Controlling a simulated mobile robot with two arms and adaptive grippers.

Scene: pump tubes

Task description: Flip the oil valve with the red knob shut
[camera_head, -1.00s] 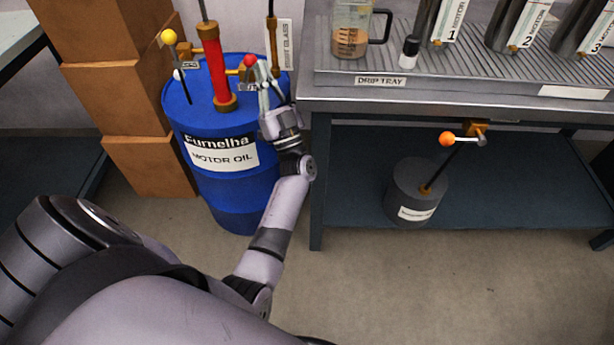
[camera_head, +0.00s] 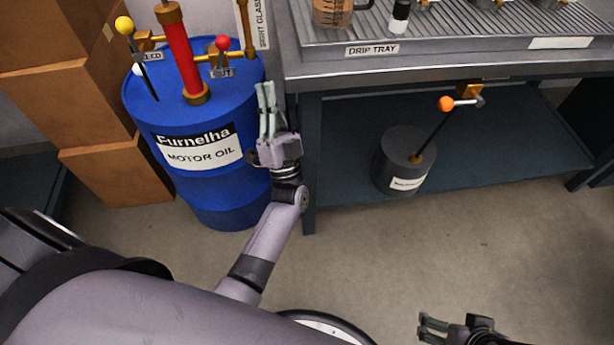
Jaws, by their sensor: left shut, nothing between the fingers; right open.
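The red knob (camera_head: 222,42) is on a small brass valve at the top of the blue motor oil drum (camera_head: 228,184), above a small dark label that seems to read OUT. The knob sits on the upper side of its pipe; the exact lever angle is hard to tell. My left gripper (camera_head: 266,90) is shut and empty, fingers pointing up, in front of the drum's right edge. It is below and right of the red knob and apart from it. My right gripper (camera_head: 424,326) is open and empty at the bottom edge, over the floor, partly cut off.
A red pump tube (camera_head: 182,60), a yellow knob (camera_head: 124,26) and a white knob (camera_head: 138,69) are also on the drum. Cardboard boxes (camera_head: 115,172) stand left. A bench with a drip tray (camera_head: 420,48) is right; its lower shelf holds a grey can (camera_head: 390,160) below an orange knob (camera_head: 446,104).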

